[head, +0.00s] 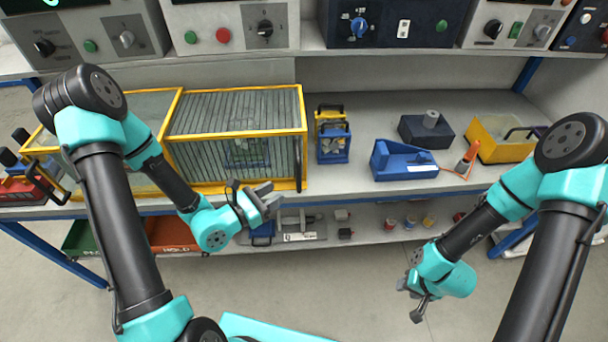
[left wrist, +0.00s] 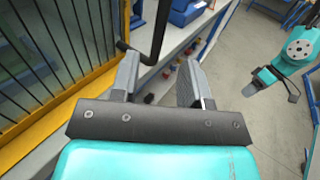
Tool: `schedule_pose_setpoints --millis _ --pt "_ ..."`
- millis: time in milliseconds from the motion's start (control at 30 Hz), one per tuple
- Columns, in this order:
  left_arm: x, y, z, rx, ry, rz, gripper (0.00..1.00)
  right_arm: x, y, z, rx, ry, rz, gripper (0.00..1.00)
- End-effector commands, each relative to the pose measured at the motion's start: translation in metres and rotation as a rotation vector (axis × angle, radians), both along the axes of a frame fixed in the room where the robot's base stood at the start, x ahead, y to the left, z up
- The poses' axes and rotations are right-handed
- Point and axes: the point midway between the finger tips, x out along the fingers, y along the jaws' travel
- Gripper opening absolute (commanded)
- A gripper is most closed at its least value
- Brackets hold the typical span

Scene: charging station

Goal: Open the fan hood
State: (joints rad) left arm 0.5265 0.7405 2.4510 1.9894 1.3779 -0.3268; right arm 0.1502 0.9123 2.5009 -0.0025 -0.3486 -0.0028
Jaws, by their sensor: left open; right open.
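A yellow-framed hood (head: 235,133) with dark vertical bars stands on the bench at the left of centre; a fan seems to show dimly through its bars. A black handle (head: 299,172) is at its right front corner. In the left wrist view the handle (left wrist: 158,35) stands just beyond my left gripper (left wrist: 158,75), and the hood's yellow frame (left wrist: 60,118) is at the left. My left gripper (head: 268,199) is open and empty, in front of the hood and to the left of the handle. My right gripper (head: 415,298) is open and empty, low at the right, away from the hood.
A small blue and yellow unit (head: 333,143) stands right of the hood. A blue wedge-shaped unit (head: 403,161), an orange tool (head: 467,160) and a yellow box (head: 497,142) are farther right. Control panels (head: 240,25) line the upper shelf. Small items lie on the lower shelf.

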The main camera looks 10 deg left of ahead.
Motion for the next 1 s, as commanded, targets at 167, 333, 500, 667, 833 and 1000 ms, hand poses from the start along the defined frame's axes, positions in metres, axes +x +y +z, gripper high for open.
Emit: schedule_pose_setpoints --millis 167,333,500,667,833,1000 --pt "0.021 -0.018 0.000 0.000 -0.001 -0.004 0.42 0.000 0.000 0.000 0.000 0.000 0.000 0.43" --pt "0.043 -0.035 0.000 0.000 -0.003 -0.003 0.42 0.000 0.000 0.000 0.000 0.000 0.000 0.43" --pt "0.065 -0.052 0.000 0.001 -0.001 -0.003 0.42 0.000 0.000 0.000 0.000 0.000 0.000 0.43" --pt "0.080 -0.064 0.000 -0.001 -0.001 -0.002 0.42 0.000 0.000 0.000 0.000 0.000 0.000 0.43" --pt "0.087 -0.068 0.000 -0.001 0.001 0.000 0.42 0.000 0.000 0.000 0.000 0.000 0.000 0.43" --pt "0.087 -0.068 0.000 0.000 0.001 0.001 0.42 0.000 0.000 0.000 0.000 0.000 0.000 0.43"
